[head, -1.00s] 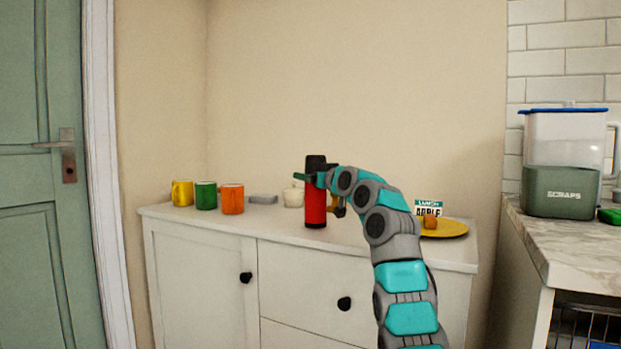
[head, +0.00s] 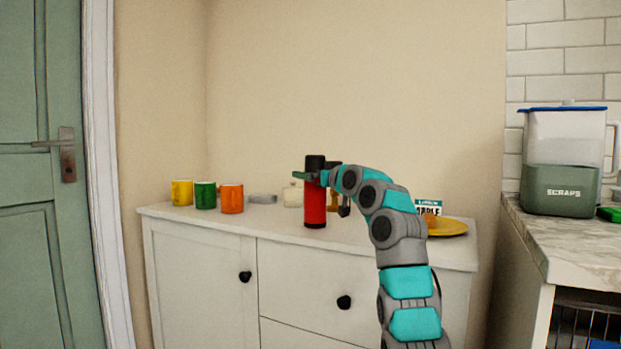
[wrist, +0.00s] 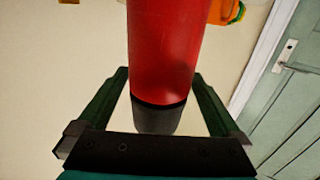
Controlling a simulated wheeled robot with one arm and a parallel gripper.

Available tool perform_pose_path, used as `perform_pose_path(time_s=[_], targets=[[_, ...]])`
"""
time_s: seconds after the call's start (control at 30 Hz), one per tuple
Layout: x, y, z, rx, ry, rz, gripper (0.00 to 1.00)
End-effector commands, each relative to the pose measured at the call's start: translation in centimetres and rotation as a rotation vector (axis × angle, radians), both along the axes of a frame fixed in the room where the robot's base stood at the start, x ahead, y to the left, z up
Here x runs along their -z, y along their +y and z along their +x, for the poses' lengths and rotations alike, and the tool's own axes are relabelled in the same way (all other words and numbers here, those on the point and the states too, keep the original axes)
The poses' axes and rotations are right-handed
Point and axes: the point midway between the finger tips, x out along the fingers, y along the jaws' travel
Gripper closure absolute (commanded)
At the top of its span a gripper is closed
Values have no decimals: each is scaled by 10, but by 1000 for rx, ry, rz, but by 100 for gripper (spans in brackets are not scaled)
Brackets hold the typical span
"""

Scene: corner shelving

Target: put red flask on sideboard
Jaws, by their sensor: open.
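The red flask (head: 315,207) with a black cap stands upright on the white sideboard (head: 280,231), towards its front. My gripper (head: 311,177) is at the flask's upper part, with its fingers around it near the cap. In the wrist view the red flask (wrist: 165,45) lies between the two dark green fingers of my gripper (wrist: 161,78). Gaps show between the fingers and the flask, so the gripper is open around it. The flask's base is out of the wrist view.
A yellow mug (head: 182,193), green mug (head: 205,195) and orange mug (head: 232,198) stand at left. A grey block (head: 263,199) and pale jar (head: 293,196) are behind. A yellow plate (head: 448,228) is at right. An amber object is partly hidden behind my arm.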

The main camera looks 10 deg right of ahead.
Motion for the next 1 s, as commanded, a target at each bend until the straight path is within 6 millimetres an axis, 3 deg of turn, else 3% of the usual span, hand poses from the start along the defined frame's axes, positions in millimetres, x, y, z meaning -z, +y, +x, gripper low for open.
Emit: perform_pose_path(time_s=[0.37,0.6,1.0], targets=[[3,-18,-39,4,0,0,0],[7,-34,-79,5,1,0,0],[3,-38,-94,2,5,-1,0]])
